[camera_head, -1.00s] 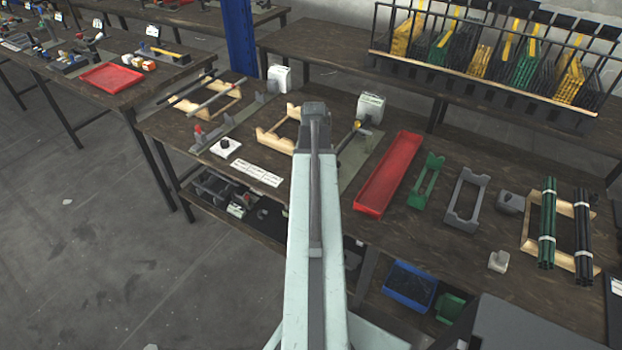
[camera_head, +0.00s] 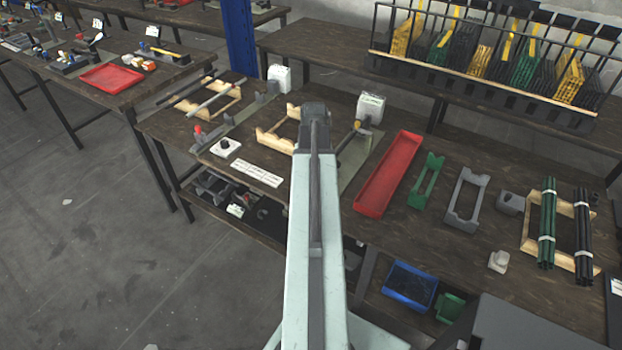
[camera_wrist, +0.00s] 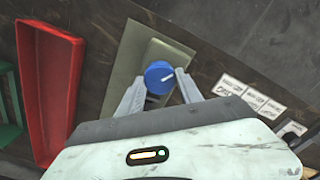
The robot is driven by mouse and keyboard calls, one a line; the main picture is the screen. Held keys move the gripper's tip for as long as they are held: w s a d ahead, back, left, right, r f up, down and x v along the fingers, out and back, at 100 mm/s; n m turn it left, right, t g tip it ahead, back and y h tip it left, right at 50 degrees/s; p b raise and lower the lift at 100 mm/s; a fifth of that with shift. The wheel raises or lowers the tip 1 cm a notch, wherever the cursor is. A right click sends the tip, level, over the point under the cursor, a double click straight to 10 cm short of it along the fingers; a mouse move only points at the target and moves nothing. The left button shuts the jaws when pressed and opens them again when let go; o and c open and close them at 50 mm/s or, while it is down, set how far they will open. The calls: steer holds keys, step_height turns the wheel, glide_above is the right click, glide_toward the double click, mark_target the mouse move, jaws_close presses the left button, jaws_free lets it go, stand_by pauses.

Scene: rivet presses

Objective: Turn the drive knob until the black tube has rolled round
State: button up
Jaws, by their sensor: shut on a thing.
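The blue drive knob (camera_wrist: 159,77) with a white pointer line shows in the wrist view, on a greenish-grey base plate (camera_wrist: 126,62). My gripper (camera_wrist: 160,82) has one finger on each side of the knob and is shut on it. In the head view my own arm covers the knob and the fingers. A dark tube (camera_head: 184,88) and a grey tube lie across a wooden cradle (camera_head: 226,104) at the back left. I cannot tell whether this dark tube is the one driven by the knob.
A long red tray (camera_head: 390,172) lies right of my arm, beside a green holder (camera_head: 428,180) and a grey holder (camera_head: 465,200). Bundled green tubes (camera_head: 547,225) and black tubes (camera_head: 583,240) rest farther right. White label cards (camera_head: 258,173) lie left of my arm.

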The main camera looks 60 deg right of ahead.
steer(key=shift+d, duration=0.1)
steer(key=o, duration=1.4)
steer(key=shift+c, duration=0.2)
steer(key=shift+r, duration=0.1)
step_height(320, 180, up, 8)
steer(key=p, duration=0.8)
steer(key=shift+f, duration=0.2)
